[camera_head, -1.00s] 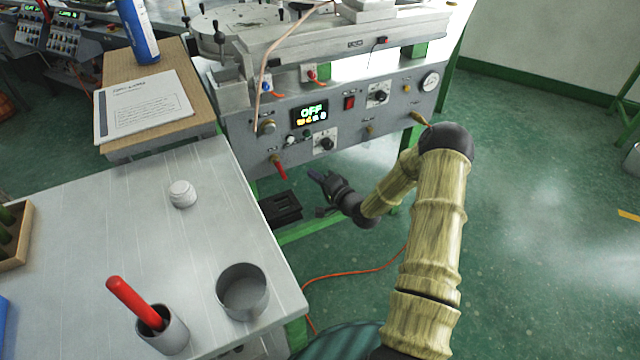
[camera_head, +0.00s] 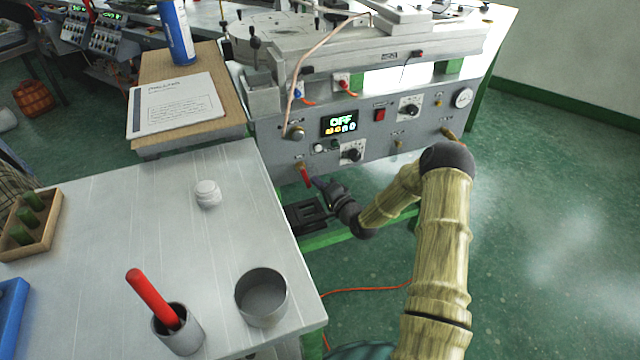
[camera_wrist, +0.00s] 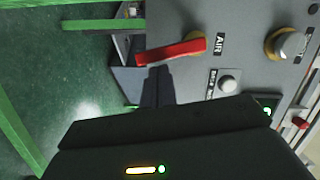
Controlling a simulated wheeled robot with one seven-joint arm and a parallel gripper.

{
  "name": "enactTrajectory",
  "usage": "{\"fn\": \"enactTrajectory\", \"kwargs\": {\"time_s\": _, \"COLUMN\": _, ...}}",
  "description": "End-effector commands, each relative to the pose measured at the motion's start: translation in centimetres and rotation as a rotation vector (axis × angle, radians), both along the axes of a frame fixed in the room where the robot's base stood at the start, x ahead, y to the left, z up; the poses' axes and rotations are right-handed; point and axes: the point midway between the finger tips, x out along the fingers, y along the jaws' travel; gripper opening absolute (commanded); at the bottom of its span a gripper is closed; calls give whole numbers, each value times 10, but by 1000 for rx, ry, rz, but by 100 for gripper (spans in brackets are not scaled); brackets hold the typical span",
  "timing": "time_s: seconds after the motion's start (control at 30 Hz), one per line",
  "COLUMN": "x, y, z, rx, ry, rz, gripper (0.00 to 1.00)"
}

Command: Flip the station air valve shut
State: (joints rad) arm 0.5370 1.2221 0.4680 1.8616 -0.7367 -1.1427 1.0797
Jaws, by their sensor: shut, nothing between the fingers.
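The air valve's red lever (camera_head: 306,178) hangs from a brass fitting low on the left of the station's front panel, pointing down and slightly right. In the wrist view the red lever (camera_wrist: 172,52) lies nearly level in the picture, beside the "AIR" label (camera_wrist: 220,45). My gripper (camera_head: 317,183) is just right of the lever in the head view. In the wrist view my gripper (camera_wrist: 158,70) has its fingers together and empty, tips right by the lever's side. Whether they touch it I cannot tell.
A black tray-like part (camera_head: 305,213) sits below the valve. A white table (camera_head: 120,230) with a metal cup (camera_head: 262,297) stands at left. Floor at right is clear.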

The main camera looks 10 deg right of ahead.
Motion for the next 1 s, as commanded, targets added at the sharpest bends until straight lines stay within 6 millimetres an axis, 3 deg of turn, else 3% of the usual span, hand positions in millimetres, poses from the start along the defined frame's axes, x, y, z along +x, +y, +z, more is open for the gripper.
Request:
{"fn": "enactTrajectory", "kwargs": {"time_s": 0.37, "x": -2, "y": 12, "z": -10, "rx": 261, "ry": 46, "rz": 0, "gripper": 0}}
{"fn": "enactTrajectory", "kwargs": {"time_s": 0.77, "x": -4, "y": 12, "z": -10, "rx": 266, "ry": 47, "rz": 0, "gripper": 0}}
{"fn": "enactTrajectory", "kwargs": {"time_s": 1.0, "x": -26, "y": 1, "z": -9, "rx": 266, "ry": 51, "rz": -2, "gripper": 0}}
